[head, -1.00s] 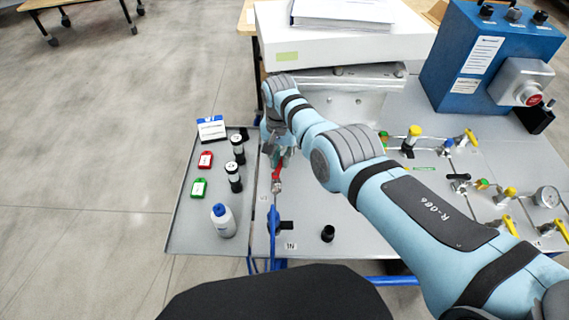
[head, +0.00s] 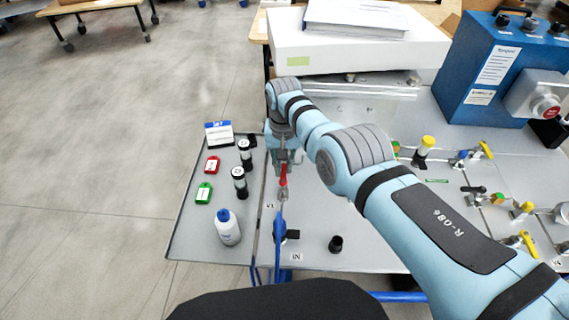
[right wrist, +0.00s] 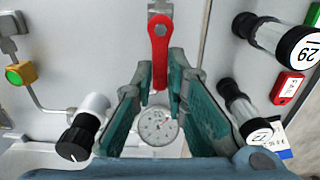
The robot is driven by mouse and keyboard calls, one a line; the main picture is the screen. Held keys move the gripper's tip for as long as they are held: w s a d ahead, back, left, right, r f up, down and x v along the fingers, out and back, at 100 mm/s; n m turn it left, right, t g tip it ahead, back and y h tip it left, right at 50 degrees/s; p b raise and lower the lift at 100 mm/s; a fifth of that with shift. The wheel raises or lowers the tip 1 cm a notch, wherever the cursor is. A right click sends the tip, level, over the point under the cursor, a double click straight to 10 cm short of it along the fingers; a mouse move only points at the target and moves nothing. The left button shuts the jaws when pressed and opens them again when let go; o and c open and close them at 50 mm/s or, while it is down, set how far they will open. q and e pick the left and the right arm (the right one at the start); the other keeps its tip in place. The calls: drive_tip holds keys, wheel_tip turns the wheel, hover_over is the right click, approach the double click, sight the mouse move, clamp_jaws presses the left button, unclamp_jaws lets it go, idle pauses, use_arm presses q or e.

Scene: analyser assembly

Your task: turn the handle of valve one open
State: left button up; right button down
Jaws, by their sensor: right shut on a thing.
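The red handle (head: 283,176) of valve one stands on the grey panel in the head view, above the blue hose and near a small V1 label (head: 271,205). It lies nearly in line with the hose. My right gripper (head: 285,157) is at the far end of the handle and partly hidden by my own arm. In the right wrist view the red handle (right wrist: 159,50) reaches down between the teal finger pads of my right gripper (right wrist: 160,88), which is shut on it. My left gripper is not in view.
Two black-and-white cylinders (head: 240,182), a red tag (head: 212,165), a green tag (head: 204,193) and a white bottle (head: 227,227) stand left of the handle. A gauge (right wrist: 157,125) shows between the fingers. Yellow-handled valves (head: 424,147) and a blue control box (head: 490,65) are at right.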

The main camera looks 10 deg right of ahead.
sight(284, 170)
drive_tip(key=shift+s+f, duration=0.2)
drive_tip(key=c, duration=1.6)
unclamp_jaws()
drive_tip(key=shift+w+r, duration=0.1)
drive_tip(key=shift+r, duration=0.05)
wheel_tip(284, 170, up, 12)
